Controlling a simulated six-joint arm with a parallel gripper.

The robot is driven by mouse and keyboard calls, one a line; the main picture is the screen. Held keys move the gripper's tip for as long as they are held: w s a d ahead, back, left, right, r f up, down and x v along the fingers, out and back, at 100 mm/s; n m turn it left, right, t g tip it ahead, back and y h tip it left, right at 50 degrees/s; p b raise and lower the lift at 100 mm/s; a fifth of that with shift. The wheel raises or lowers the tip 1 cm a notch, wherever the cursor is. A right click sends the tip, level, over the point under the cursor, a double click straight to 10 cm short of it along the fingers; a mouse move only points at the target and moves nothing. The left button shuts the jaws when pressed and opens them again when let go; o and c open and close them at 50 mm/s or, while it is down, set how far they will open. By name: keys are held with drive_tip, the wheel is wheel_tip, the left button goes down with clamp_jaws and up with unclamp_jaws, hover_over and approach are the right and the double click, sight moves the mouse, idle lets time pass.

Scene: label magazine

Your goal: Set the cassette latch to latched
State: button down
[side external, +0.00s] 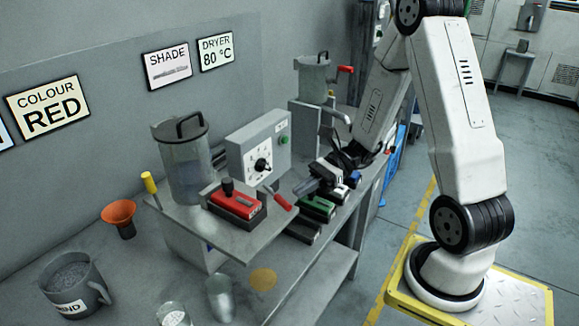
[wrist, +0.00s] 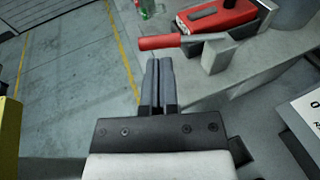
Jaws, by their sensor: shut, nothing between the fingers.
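The red cassette (side external: 236,203) sits on the grey bench top, with a black knob on it; its red body also shows at the top of the wrist view (wrist: 232,14). Beside it is a lever with a red grip (side external: 281,201), which I take to be the cassette latch. In the wrist view its red grip (wrist: 160,42) points left from a grey post (wrist: 218,56). My gripper (side external: 303,189) is shut and empty, and its fingertips (wrist: 159,62) appear just short of the red grip. I cannot tell whether they touch it.
A green cassette (side external: 318,207) and other cassettes lie below and beside my gripper. A grey control box with a dial (side external: 278,140) and a lidded clear hopper (side external: 184,165) stand behind the red cassette. A mug (side external: 72,280) and an orange funnel (side external: 119,214) are at the left.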

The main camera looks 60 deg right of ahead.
sight(284, 201)
drive_tip(key=shift+x, duration=1.15)
drive_tip(key=shift+a, duration=0.3)
drive_tip(key=shift+r+x, duration=0.2)
drive_tip(key=shift+x, duration=0.85)
drive_tip(key=shift+r+x, duration=0.2)
drive_tip(key=shift+x, duration=0.8)
drive_tip(key=shift+w+a, duration=0.4)
drive_tip(key=shift+a, duration=0.25)
drive_tip(key=shift+w+a, duration=0.4)
drive_tip(key=shift+a, duration=0.2)
drive_tip(key=shift+w+a, duration=0.4)
drive_tip(key=shift+w, duration=0.4)
drive_tip(key=shift+d, duration=0.15)
